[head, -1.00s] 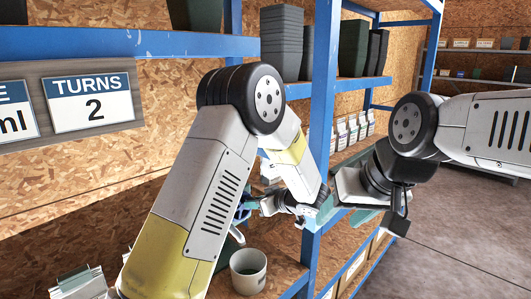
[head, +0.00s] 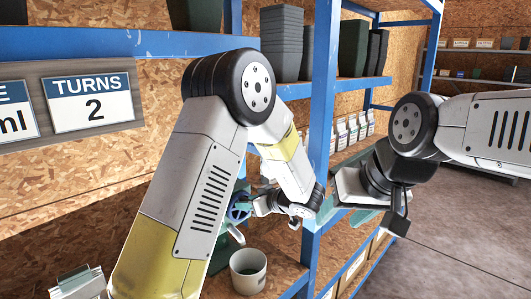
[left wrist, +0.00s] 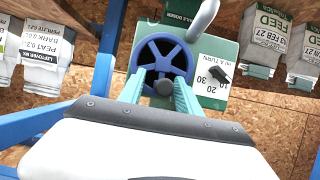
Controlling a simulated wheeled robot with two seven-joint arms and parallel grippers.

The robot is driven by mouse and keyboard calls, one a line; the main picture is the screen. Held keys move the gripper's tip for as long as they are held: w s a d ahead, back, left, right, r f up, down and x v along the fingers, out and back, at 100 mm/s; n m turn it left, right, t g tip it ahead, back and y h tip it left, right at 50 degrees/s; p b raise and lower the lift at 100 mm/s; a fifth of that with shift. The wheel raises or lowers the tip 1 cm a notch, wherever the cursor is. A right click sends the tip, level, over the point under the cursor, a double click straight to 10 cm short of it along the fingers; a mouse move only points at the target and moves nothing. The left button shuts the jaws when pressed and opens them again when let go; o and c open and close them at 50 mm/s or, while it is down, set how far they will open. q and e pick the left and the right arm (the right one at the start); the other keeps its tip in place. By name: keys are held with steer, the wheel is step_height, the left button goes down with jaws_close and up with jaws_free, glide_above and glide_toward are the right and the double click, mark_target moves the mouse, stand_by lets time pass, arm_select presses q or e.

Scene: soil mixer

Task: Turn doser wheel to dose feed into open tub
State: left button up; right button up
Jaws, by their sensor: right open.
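The doser is a green panel with a blue spoked wheel (left wrist: 165,60) and a dark knob (left wrist: 163,88) at the wheel's lower rim. In the head view the wheel (head: 238,209) shows partly behind my left arm. My left gripper (left wrist: 160,85) is at the wheel, its teal fingers apart on either side of the knob, nearer on the right; firm contact is not visible. My right gripper (head: 345,214) is open and empty, near the blue post, away from the doser.
A sign (head: 94,101) reads "TURNS 2". A dial label (left wrist: 212,82) sits beside the wheel. Feed bags (left wrist: 268,38) and a peat bag (left wrist: 45,40) flank the doser. A blue post (head: 320,120) stands between the grippers. Dark pots (head: 282,40) fill the upper shelf.

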arm_select(q)
steer(key=shift+o, duration=0.4)
steer(key=shift+s+a, duration=0.1)
steer(key=s+d, duration=0.5)
steer(key=shift+s+d, duration=0.25)
steer(key=shift+d, duration=0.1)
steer(key=shift+d, duration=0.1)
